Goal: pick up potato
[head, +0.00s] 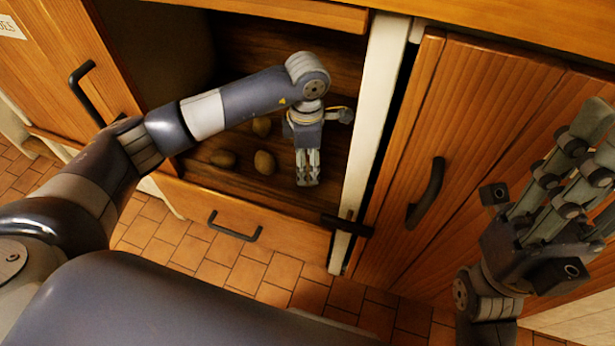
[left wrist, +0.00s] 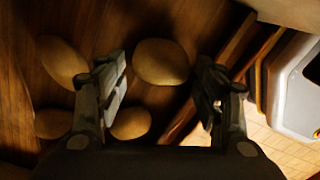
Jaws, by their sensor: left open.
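Three brown potatoes show in the head view on the wooden cupboard floor: one at left (head: 223,158), one nearer my gripper (head: 264,162), and one behind (head: 262,126). My left gripper (head: 307,180) reaches into the cupboard, right of them, pointing down. In the left wrist view it is open and empty (left wrist: 163,82). A potato (left wrist: 160,62) shows between its fingers in that picture, apparently beyond the tips. Several others lie left, one partly hidden by a finger. My right gripper (head: 560,190) is at the right, away from the potatoes; its tips are not clear.
The cupboard's front edge and a drawer with a dark handle (head: 233,228) lie below the opening. A pale upright post (head: 372,120) bounds it at right, beside a wooden door with a dark handle (head: 427,193). The tiled floor (head: 270,275) is clear in front.

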